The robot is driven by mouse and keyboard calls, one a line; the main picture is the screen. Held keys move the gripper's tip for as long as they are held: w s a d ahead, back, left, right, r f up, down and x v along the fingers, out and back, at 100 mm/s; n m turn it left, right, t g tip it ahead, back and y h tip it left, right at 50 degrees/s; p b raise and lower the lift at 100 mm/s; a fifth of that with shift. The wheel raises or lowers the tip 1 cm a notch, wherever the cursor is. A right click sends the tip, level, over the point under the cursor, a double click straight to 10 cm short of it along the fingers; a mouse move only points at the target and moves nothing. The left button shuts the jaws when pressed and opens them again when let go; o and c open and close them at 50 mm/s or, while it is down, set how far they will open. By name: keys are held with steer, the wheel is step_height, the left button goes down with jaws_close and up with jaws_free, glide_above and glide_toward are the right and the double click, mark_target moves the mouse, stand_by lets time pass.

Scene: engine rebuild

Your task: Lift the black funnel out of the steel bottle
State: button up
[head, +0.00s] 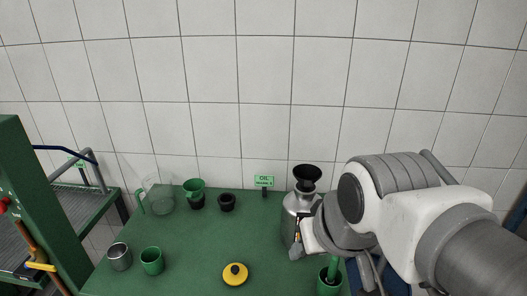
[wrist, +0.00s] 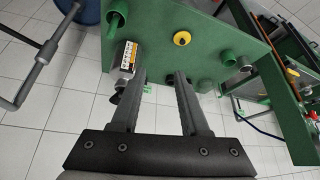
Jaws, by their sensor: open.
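The black funnel (head: 307,174) sits upright in the mouth of the steel bottle (head: 291,224), at the back right of the green table. Its wide cone shows above the bottle's neck, and its spout is hidden inside. In the wrist view the bottle's labelled side (wrist: 129,54) is next to the left finger, and a dark part of the funnel (wrist: 114,98) shows beyond that finger. My gripper (wrist: 160,74) is open, with nothing between its fingers. In the head view my arm comes in from the right and partly covers the bottle's right side.
On the green table (head: 190,243) stand a clear jug (head: 160,196), a green funnel (head: 194,186) in a dark holder, a black cup (head: 227,203), a metal cup (head: 119,258), a green cup (head: 151,261) and a yellow cap (head: 235,274). The table's middle is clear.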

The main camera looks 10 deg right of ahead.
steer(key=w+a+f+n+y+p, duration=0.1)
steer(key=w+a+f, duration=0.2)
steer(key=w+a, duration=0.15)
steer(key=w+a+f+n+y, duration=0.1)
steer(key=w+a+f, duration=0.2)
steer(key=w, duration=0.3)
steer(key=n+t+h+b, duration=0.1)
steer(key=n+t+h, duration=0.8)
steer(key=h, duration=0.3)
glide_toward(307, 187)
steer(key=shift+p+x, duration=0.55)
steer(key=shift+x, duration=4.3)
steer(key=shift+a+f, duration=0.1)
jaws_close()
